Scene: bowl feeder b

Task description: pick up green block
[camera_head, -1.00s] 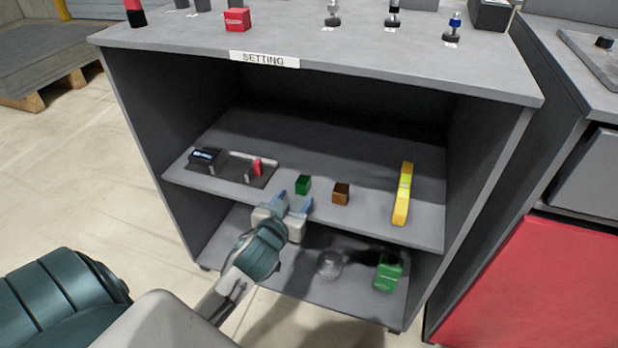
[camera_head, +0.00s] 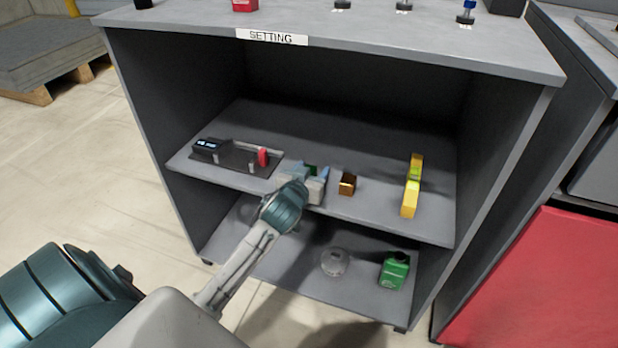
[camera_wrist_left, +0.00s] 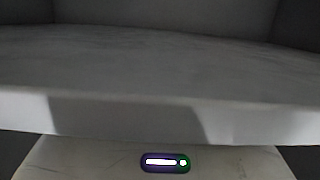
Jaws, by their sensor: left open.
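The green block (camera_head: 311,168) sits on the middle shelf of the grey cabinet, mostly hidden behind my gripper in the head view. My left gripper (camera_head: 310,173) reaches in over the shelf's front edge. It is open, with its blue-tipped fingers on either side of the visible green part. I cannot tell whether a finger touches it. The left wrist view shows only the grey shelf (camera_wrist_left: 170,70) and a pale surface with a small lit strip; neither block nor fingertips show there. My right gripper is not in view.
A brown block (camera_head: 347,184) stands close to the right of my gripper. A yellow level (camera_head: 412,187) lies farther right. A dark device with a red part (camera_head: 237,156) is on the left. A green canister (camera_head: 394,270) and a clear round object (camera_head: 335,262) are on the shelf below.

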